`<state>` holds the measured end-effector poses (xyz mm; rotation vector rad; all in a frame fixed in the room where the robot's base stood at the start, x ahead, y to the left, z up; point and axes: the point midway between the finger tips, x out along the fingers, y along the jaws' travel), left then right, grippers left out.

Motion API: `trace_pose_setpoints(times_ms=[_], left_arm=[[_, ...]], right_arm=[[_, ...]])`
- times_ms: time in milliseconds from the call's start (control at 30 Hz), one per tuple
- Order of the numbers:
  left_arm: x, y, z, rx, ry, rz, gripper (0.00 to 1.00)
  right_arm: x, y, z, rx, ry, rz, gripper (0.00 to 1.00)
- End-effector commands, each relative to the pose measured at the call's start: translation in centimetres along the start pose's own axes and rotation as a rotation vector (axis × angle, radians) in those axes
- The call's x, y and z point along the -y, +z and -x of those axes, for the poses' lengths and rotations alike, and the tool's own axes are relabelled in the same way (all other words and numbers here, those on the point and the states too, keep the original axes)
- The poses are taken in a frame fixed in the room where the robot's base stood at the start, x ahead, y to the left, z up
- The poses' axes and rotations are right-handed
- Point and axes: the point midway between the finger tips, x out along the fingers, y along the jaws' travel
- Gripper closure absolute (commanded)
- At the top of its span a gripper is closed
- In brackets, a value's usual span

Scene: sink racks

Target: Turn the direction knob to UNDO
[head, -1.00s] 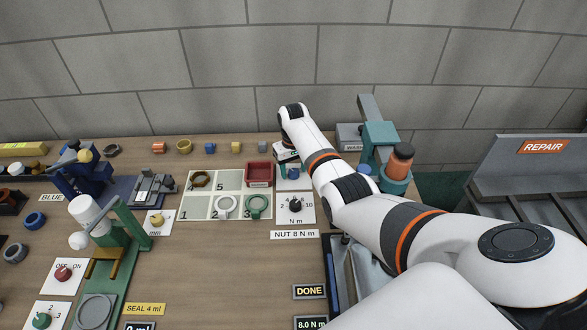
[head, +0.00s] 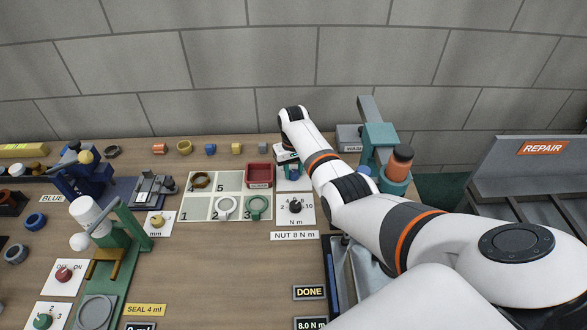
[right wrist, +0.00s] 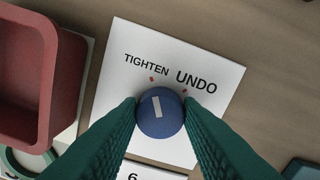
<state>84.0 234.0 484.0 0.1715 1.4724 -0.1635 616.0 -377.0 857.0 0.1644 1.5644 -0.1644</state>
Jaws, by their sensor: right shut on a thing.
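The direction knob (right wrist: 160,114) is a round blue knob with a white pointer bar, on a white card (right wrist: 205,62) lettered TIGHTEN and UNDO. Its bar points up and slightly left, towards the red tick under TIGHTEN. The UNDO tick lies to the right. My right gripper (right wrist: 160,104) is shut on the knob, one teal finger on each side. In the head view, the knob (head: 294,174) shows beneath my right wrist, and the fingers are mostly hidden. My left gripper is out of view.
A red bin (head: 259,174) stands close left of the card. A black N m knob (head: 295,206) is on the card in front. A teal press-like device (head: 380,140) stands to the right. Bare wood shows beyond the card in the wrist view.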

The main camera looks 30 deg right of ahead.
Motion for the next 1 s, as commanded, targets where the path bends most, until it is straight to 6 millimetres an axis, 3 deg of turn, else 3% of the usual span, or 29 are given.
trace_pose_setpoints(times_ms=[1000], left_arm=[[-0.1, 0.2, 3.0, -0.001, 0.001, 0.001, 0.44]], right_arm=[[0.1, 0.0, 0.1, 0.0, 0.001, -0.89, 0.91]])
